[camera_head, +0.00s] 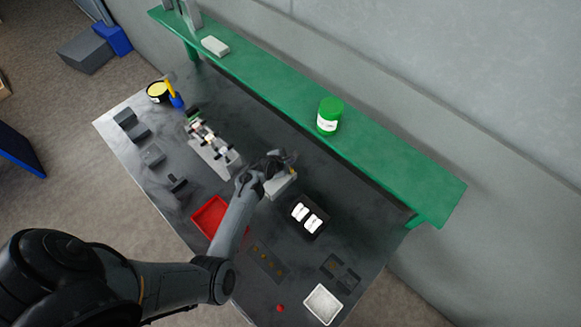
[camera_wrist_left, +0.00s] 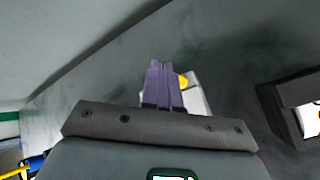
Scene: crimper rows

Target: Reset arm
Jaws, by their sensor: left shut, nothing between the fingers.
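My left arm (camera_head: 235,225) reaches in from the lower left over the dark table. My left gripper (camera_head: 288,156) is above the middle of the table, near a light grey block (camera_head: 280,184). In the left wrist view the two purple fingers (camera_wrist_left: 163,82) are pressed together with nothing between them. A pale object with a yellow part (camera_wrist_left: 192,92) shows behind the fingers, partly hidden by them. I cannot tell whether the fingers touch it. My right gripper is not in view.
A black tray with white pieces (camera_head: 298,228) lies right of the gripper, a red tray (camera_head: 207,217) to its left. A grey fixture row (camera_head: 212,151) stands further left. A green shelf (camera_head: 385,146) with a green-lidded jar (camera_head: 329,116) runs along the back.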

